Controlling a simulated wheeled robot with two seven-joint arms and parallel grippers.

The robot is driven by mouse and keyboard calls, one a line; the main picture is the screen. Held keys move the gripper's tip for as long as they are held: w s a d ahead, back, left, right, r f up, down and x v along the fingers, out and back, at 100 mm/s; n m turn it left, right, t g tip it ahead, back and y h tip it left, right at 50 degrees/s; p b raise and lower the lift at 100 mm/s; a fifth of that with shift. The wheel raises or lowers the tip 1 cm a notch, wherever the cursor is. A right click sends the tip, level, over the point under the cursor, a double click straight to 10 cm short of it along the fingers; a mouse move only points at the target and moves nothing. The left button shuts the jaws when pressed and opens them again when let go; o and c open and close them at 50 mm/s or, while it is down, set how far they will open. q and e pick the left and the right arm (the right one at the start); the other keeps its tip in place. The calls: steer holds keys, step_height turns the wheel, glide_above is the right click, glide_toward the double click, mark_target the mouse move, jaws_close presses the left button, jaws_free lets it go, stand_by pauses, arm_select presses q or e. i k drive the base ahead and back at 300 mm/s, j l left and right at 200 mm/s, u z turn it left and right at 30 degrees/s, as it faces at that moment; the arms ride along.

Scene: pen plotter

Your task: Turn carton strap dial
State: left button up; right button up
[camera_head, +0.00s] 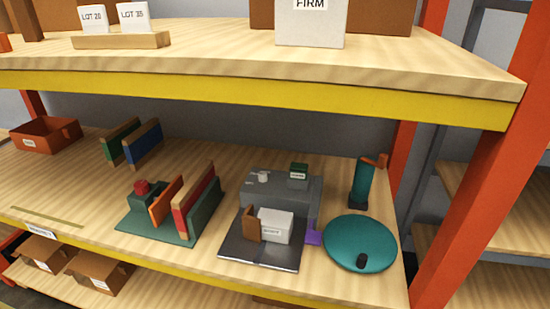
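No dial is labelled as the carton strap dial. A grey machine (283,190) stands on the middle shelf, with a small white knob (263,177) on its top left and a dark green block with a white label (299,175) on its top right. A white labelled box (275,226) and a brown piece (251,224) sit on the dark plate (258,253) at its front. To the right, a large teal disc (358,240) lies flat with a black knob (361,261) near its front rim. Neither of my grippers shows.
A teal cylinder with an orange top (363,183) stands behind the disc. A green-based rack with upright panels (140,227) is left of the machine. An orange bin (45,135) is far left. The upper shelf's yellow edge (270,92) overhangs; an orange post (480,195) bounds the right.

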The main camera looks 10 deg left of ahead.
mark_target(262, 176)
steer(key=k+j+z, duration=0.2)
steer(key=j, duration=0.2)
steer(key=k+j+z, duration=0.2)
steer(key=j, duration=0.2)
steer(key=j+z, duration=0.2)
steer(key=j, duration=0.2)
steer(key=k, duration=0.05)
